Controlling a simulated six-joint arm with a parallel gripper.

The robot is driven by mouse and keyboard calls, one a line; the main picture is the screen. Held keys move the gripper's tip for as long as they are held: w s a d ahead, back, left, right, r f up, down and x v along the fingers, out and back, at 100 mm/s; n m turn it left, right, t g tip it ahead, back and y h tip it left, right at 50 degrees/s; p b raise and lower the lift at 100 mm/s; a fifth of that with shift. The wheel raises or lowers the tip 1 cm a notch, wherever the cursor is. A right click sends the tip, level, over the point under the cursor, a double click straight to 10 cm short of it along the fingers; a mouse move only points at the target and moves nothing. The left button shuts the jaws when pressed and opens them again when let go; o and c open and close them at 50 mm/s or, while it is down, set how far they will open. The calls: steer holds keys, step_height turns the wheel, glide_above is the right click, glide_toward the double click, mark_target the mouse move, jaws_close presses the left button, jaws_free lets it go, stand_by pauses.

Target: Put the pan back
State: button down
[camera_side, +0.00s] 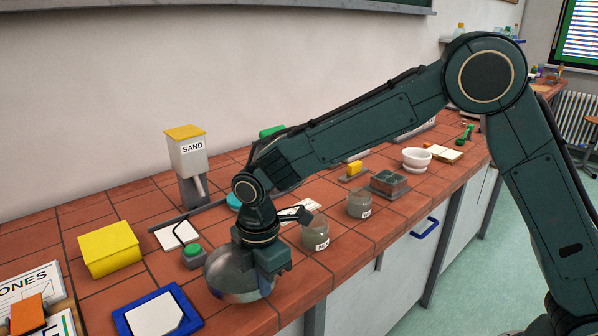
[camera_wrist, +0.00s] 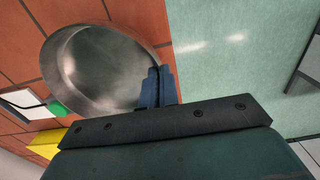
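The pan (camera_side: 228,277) is a shiny round metal dish near the front edge of the bench in the side view. It fills the upper left of the wrist view (camera_wrist: 95,75), and its inside looks empty. My gripper (camera_side: 268,284) is at the pan's right side, pointing down. In the wrist view, the fingers (camera_wrist: 160,88) close over the pan's rim. Part of the pan is hidden behind the gripper in the side view. I cannot tell whether its base touches the tiles.
Behind is the SAND dispenser (camera_side: 188,160). Glass jars (camera_side: 315,232) stand to the right. The bench edge drops to the floor in front.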

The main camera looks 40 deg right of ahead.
steer(key=shift+f, duration=1.65)
steer(key=shift+f, duration=0.15)
steer(key=c, duration=1.7)
jaws_free()
steer(key=shift+f, duration=0.1)
step_height(320, 180, up, 14)
steer(key=shift+f, duration=0.1)
steer(key=shift+d, duration=0.15)
